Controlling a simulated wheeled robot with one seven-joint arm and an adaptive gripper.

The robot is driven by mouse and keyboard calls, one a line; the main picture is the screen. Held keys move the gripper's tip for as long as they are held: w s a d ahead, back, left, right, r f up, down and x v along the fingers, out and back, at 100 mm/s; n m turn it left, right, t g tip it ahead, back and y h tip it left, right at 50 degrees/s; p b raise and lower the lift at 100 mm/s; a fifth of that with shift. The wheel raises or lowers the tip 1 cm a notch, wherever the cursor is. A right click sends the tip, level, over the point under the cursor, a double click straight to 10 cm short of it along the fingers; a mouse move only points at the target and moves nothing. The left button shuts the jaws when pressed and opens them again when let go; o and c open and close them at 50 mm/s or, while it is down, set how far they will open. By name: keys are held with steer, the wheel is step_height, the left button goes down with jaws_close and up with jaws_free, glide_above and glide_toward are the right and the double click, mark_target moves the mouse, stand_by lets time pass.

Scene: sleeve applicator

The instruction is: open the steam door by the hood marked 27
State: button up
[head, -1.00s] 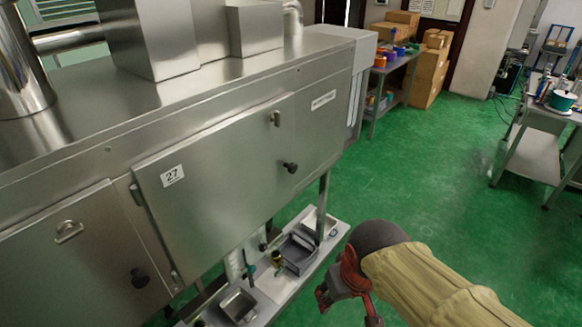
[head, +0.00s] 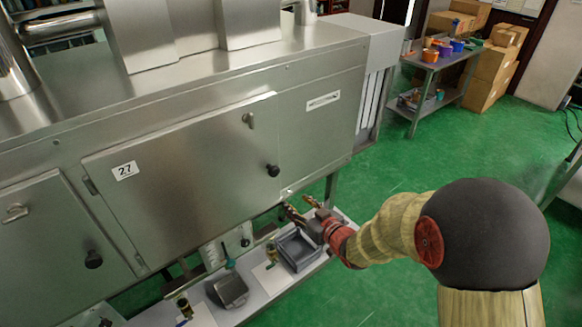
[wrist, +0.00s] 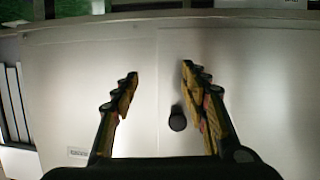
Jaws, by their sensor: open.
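The steel steam door (head: 190,185) marked 27 is on the front of the long machine and looks shut. Its 27 label (head: 125,171) is at the left. My gripper (head: 302,208) is open and empty, below and right of the knob, in front of the machine's lower edge. In the wrist view the black knob (wrist: 178,119) shows between my open fingers (wrist: 158,75), nearer the right one; they look apart from it.
A second door with a black knob (head: 93,259) is to the left. A shelf (head: 268,285) with trays and small tools runs below the machine. A table (head: 440,65) with colored rolls and stacked boxes (head: 490,75) are at the back right.

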mark_target(276, 172)
steer(key=a+r+n+t+y, duration=0.1)
steer(key=a+r+t+y, duration=0.15)
steer(key=r, duration=0.65)
steer(key=shift+y, duration=0.45)
steer(key=shift+b+x, duration=0.7)
steer(key=shift+x, duration=3.4)
steer(key=shift+s+a+f, duration=0.1)
steer(key=shift+s+f, duration=0.05)
steer(key=shift+f, duration=0.05)
steer(key=shift+c, duration=0.9)
jaws_close()
